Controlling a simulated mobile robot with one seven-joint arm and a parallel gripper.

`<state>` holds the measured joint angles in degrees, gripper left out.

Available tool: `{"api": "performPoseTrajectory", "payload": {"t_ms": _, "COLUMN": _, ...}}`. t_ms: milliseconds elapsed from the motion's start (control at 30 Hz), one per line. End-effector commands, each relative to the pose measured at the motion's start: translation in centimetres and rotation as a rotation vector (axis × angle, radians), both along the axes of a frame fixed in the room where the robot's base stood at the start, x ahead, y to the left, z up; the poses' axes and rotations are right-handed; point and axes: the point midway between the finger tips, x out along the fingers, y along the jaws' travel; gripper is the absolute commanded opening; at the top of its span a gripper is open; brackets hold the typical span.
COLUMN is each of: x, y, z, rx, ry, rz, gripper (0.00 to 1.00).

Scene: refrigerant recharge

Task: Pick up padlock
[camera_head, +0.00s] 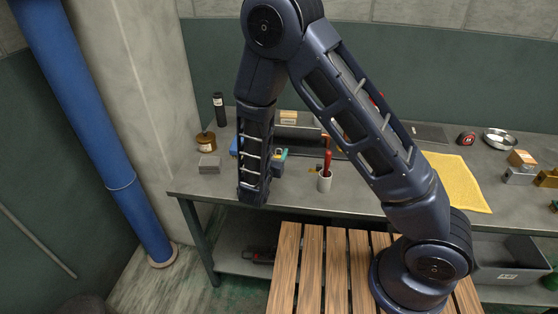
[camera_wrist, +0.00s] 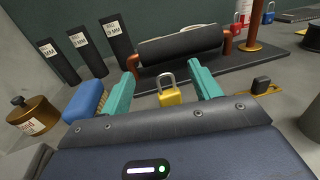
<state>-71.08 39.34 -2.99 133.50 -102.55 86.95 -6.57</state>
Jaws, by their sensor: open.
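A yellow padlock (camera_wrist: 169,97) with a silver shackle shows in the wrist view, upright and facing me. It appears between the two teal fingers of my gripper (camera_wrist: 163,66), which are spread apart. A gap shows on each side of it, and nothing is gripped. Its lower edge is hidden by my gripper's body. In the head view my gripper (camera_head: 281,155) is low over the left part of the workbench, mostly hidden by my arm. I cannot make out this padlock there.
Black labelled blocks (camera_wrist: 85,48) and a black roller (camera_wrist: 180,45) stand behind. Red (camera_wrist: 243,12) and blue (camera_wrist: 268,14) padlocks are farther back.

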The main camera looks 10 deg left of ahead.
Motion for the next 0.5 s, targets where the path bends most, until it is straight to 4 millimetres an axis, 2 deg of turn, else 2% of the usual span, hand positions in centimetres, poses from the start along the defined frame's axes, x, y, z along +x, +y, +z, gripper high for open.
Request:
{"api": "performPoseTrajectory", "payload": {"t_ms": 300, "x": 0.0, "y": -0.1, "z": -4.2, "rx": -0.003, "ry": 0.001, "rz": -0.002, "gripper": 0.63}}
{"api": "performPoseTrajectory", "payload": {"t_ms": 433, "x": 0.0, "y": 0.0, "z": -5.5, "rx": -0.001, "ry": 0.001, "rz": -0.002, "gripper": 0.63}}
{"api": "performPoseTrajectory", "payload": {"t_ms": 500, "x": 0.7, "y": -0.2, "z": -5.4, "rx": 0.002, "ry": 0.0, "rz": -0.003, "gripper": 0.63}}
